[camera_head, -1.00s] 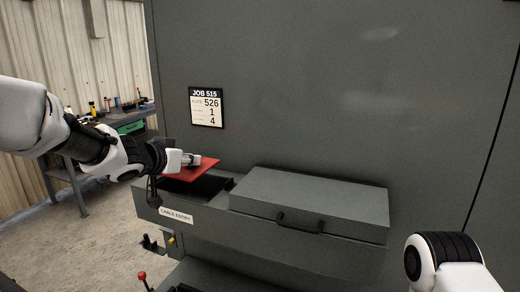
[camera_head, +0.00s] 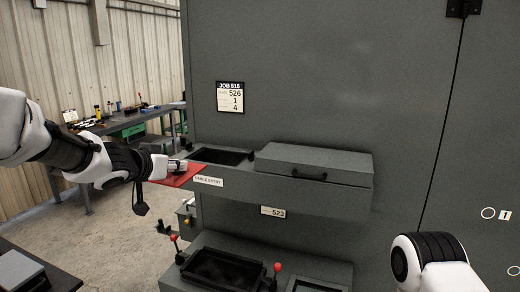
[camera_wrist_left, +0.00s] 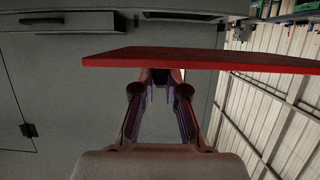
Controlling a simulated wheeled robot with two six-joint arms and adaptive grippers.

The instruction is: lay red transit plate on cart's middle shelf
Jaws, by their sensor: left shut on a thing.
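The red transit plate (camera_head: 180,175) is a thin flat red sheet. My left gripper (camera_head: 178,166) is shut on its edge and holds it in the air, just left of the cable entry box (camera_head: 225,178) on the grey enclosure. In the left wrist view the plate (camera_wrist_left: 200,59) spans the fingers (camera_wrist_left: 160,90) and hides what lies behind it. My right arm shows at the lower right of the head view, but its gripper is out of frame. I cannot make out the cart's middle shelf in these views.
The cable entry box has an open compartment and a closed lid (camera_head: 315,160) with a handle. Below stands a unit with red-knobbed levers and a black tray (camera_head: 222,268). A workbench (camera_head: 125,122) stands at the back left. Bare floor (camera_head: 110,235) lies between.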

